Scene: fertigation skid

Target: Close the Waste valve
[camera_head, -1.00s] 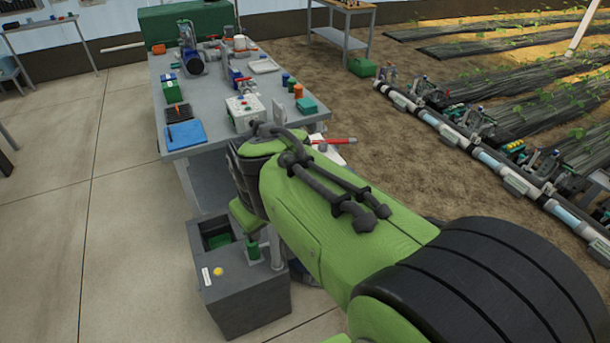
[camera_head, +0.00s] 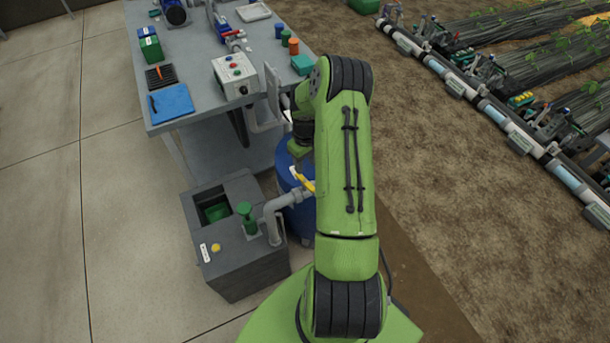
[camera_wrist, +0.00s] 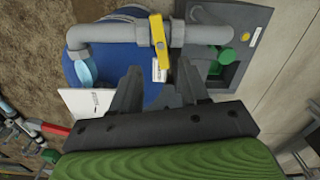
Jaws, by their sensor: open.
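The yellow valve handle (camera_wrist: 159,40) sits on the grey pipe (camera_wrist: 112,32) at the top of the wrist view, lying roughly crosswise to the pipe. A white tag (camera_wrist: 159,70) hangs just below it; I cannot read its text. The handle also shows in the head view (camera_head: 303,180), left of my arm and partly covered by it. My gripper (camera_wrist: 156,78) is open and empty, with one finger either side of the tag. The handle's lower end lies just beyond the fingertips, and I see no contact. In the head view my arm hides most of the gripper.
A blue barrel (camera_head: 297,217) stands under the pipe. A grey box (camera_head: 238,270) with a green pump-like part (camera_head: 246,214) and a yellow button (camera_head: 215,247) stands left of it. A grey workbench (camera_head: 200,95) is behind. Open floor lies left and soil right.

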